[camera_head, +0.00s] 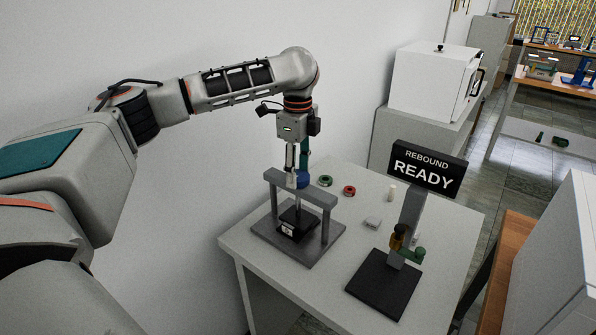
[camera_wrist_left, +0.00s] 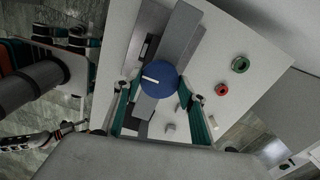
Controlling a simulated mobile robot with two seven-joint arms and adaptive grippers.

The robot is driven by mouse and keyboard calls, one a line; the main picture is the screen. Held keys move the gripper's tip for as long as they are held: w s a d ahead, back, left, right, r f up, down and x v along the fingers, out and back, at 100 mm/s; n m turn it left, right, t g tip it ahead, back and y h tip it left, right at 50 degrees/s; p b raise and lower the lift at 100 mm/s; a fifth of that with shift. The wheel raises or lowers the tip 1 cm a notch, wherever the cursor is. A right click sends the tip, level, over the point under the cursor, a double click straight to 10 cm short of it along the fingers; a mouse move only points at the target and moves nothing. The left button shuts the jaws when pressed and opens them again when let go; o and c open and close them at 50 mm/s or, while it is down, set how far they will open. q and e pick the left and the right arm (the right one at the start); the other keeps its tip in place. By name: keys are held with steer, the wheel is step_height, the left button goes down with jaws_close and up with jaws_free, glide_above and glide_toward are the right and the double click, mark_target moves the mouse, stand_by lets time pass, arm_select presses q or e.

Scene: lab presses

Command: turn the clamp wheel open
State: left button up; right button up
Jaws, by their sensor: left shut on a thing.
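The blue clamp wheel (camera_head: 303,180) sits on top of the crossbeam of a small grey press (camera_head: 326,197). In the left wrist view, the wheel (camera_wrist_left: 157,84) is a round blue disc with a white mark on its upper face. My left gripper (camera_head: 299,172) comes down on the wheel from above. In the left wrist view its two green fingers (camera_wrist_left: 160,90) lie on either side of the wheel and are shut on it. A black block stands under the crossbeam on the press base. My right gripper is not seen in the head view.
A green ring (camera_head: 325,181) and a red ring (camera_head: 349,190) lie beside the press on the table (camera_head: 240,240). A stand with a sign reading "REBOUND READY" (camera_head: 427,170) is at the right. A small white cylinder (camera_head: 392,193) stands near it. A wall is behind.

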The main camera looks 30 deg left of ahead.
arm_select(q)
steer(key=n, duration=0.4)
steer(key=shift+n, duration=0.3)
steer(key=n, duration=0.4)
steer(key=shift+n, duration=0.3)
steer(key=n, duration=0.4)
steer(key=shift+n, duration=0.3)
steer(key=n, duration=0.9)
steer(key=shift+d, duration=0.1)
steer(key=n, duration=0.4)
steer(key=shift+n, duration=0.3)
steer(key=n, duration=0.4)
steer(key=shift+n, duration=2.2)
